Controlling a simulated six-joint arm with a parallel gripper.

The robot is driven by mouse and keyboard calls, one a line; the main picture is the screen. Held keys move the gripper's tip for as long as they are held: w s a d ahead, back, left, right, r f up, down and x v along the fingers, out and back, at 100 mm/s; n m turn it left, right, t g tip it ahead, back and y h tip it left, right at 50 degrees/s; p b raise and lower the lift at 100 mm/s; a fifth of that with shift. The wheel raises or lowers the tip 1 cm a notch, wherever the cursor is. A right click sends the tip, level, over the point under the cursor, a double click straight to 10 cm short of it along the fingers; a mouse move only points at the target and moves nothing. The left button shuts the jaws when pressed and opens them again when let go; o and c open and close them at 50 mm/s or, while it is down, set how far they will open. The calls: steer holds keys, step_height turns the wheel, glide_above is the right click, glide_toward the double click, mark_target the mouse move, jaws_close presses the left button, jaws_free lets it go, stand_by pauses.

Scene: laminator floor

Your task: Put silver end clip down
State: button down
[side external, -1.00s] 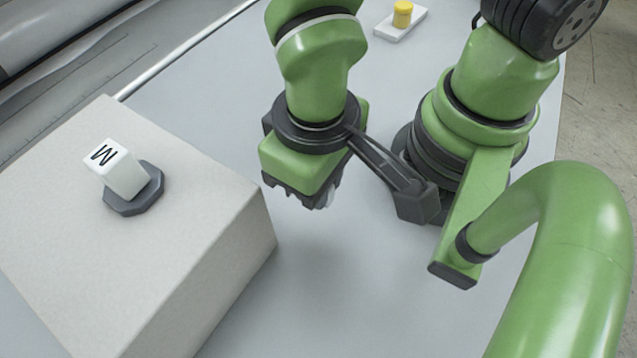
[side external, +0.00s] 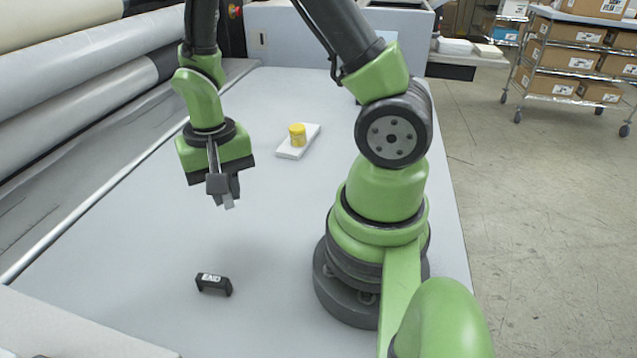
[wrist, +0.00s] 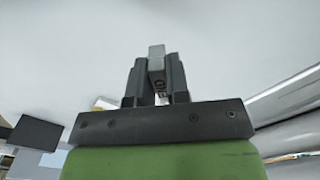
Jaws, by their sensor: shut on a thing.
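The silver end clip (wrist: 157,55) is a light grey piece held between the two dark fingers of my gripper (wrist: 156,82) in the wrist view. Partly hidden dark lettering shows on it. In the side view my gripper (side external: 223,189) points down above the grey table, left of my arm's base. The tip of the silver clip (side external: 228,202) sticks out below the fingers, and it is clear of the table. The fingers hide most of the clip there.
A black clip with white lettering (side external: 213,284) stands on the grey table (side external: 130,255) in front. A white plate (side external: 311,136) with a yellow cylinder (side external: 297,134) lies farther back. Large rollers (side external: 90,60) line the left side. Bare table surrounds the black clip.

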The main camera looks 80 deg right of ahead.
steer(key=s+d+m, duration=0.2)
steer(key=d+m, duration=0.2)
steer(key=d, duration=0.6)
steer(key=m, duration=0.4)
glide_above(318, 185)
step_height(318, 185, down, 5)
steer(key=shift+r, duration=0.1)
steer(key=shift+f, duration=2.5)
steer(key=shift+f, duration=0.15)
steer(key=c, duration=1.1)
jaws_free()
